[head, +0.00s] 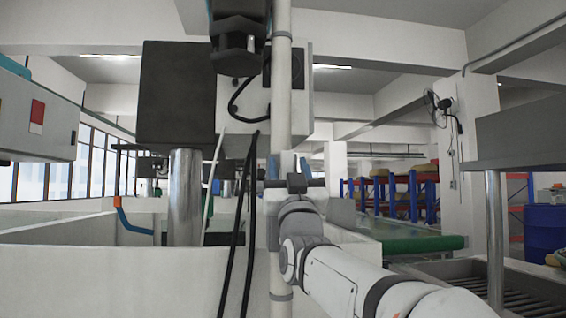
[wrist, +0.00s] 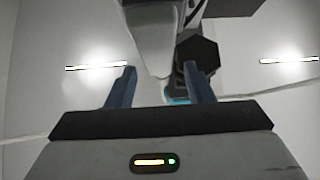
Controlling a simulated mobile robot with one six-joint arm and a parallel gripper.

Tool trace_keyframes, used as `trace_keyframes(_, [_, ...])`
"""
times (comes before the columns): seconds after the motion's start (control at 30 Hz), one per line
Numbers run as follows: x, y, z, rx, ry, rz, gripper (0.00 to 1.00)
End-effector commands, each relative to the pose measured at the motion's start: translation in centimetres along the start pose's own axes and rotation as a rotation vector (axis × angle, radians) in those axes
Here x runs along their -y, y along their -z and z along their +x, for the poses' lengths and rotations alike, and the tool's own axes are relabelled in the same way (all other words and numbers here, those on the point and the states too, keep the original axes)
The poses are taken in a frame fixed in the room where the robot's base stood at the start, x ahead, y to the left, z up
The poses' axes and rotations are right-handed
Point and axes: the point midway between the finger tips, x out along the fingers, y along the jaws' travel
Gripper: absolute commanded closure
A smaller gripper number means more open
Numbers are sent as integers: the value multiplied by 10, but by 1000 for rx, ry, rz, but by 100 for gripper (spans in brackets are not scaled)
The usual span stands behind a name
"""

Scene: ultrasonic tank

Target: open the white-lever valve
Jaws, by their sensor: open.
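No white lever can be told for certain in either view. A vertical pale pipe (head: 283,90) runs down in front of the tank, with a dark fitting (head: 238,40) beside its top. My gripper (head: 289,157) is at the pipe, about mid-height in the head view, with its blue fingers pointing up. In the wrist view my gripper (wrist: 160,70) is open, and nothing is visibly clamped. A pale pipe-like part (wrist: 152,40) comes down between the fingertips, with a dark hexagonal part (wrist: 198,52) to its right. Whether the fingers touch anything is unclear.
A pale tank (head: 110,275) with a high wall fills the lower left. A metal column (head: 185,195) and a dark box (head: 178,95) stand behind the pipe. Black cables (head: 250,200) hang close to its left. A green conveyor (head: 420,243) lies at right.

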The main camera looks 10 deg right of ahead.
Motion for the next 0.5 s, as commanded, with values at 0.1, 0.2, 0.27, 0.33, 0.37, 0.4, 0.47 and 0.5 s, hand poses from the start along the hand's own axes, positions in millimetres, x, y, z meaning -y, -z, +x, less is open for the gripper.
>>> trace_keyframes(0.1, [0, 0, -21, 1, 0, 0, 53])
trace_keyframes(0.2, [0, 0, -34, 1, 0, 0, 53])
trace_keyframes(0.27, [0, 0, -39, 1, 0, 0, 53])
trace_keyframes(0.33, [0, 0, -43, 1, 0, 0, 53])
trace_keyframes(0.37, [0, 0, -44, 1, 0, 0, 53])
trace_keyframes(0.4, [0, 0, -45, 1, 0, 0, 53])
trace_keyframes(0.47, [0, 0, -45, 1, 0, 0, 53])
trace_keyframes(0.5, [0, 0, -45, 1, 0, 0, 53])
